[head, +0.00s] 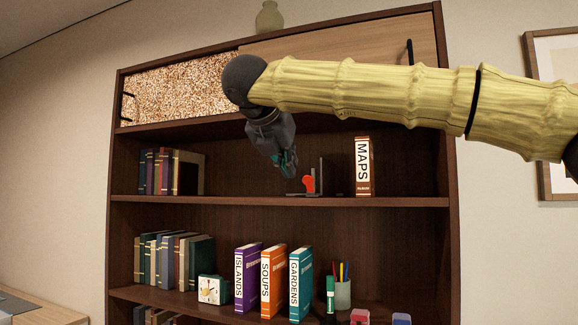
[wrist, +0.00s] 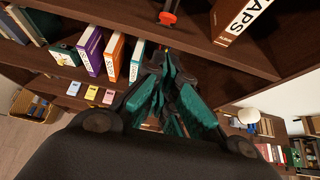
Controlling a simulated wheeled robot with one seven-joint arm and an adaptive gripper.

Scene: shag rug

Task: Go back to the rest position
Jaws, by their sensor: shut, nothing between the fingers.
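My gripper (head: 287,163) is in front of the upper open shelf of a dark wood bookcase, with my yellow arm reaching in from the right. In the wrist view my gripper (wrist: 170,72) shows its teal-padded fingers shut and empty. A bookend with a red shape (head: 309,183) stands on the upper shelf just right of my gripper in the head view. I cannot tell from the pictures how far the fingers are from the shelf edge.
A MAPS album (head: 363,166) stands upright on the upper shelf. Below are the ISLANDS (head: 247,276), SOUPS (head: 272,280) and GARDENS (head: 300,283) books, a clock (head: 211,289) and a pen cup (head: 342,294). A vase (head: 269,18) stands on top. Open room lies left of the bookcase.

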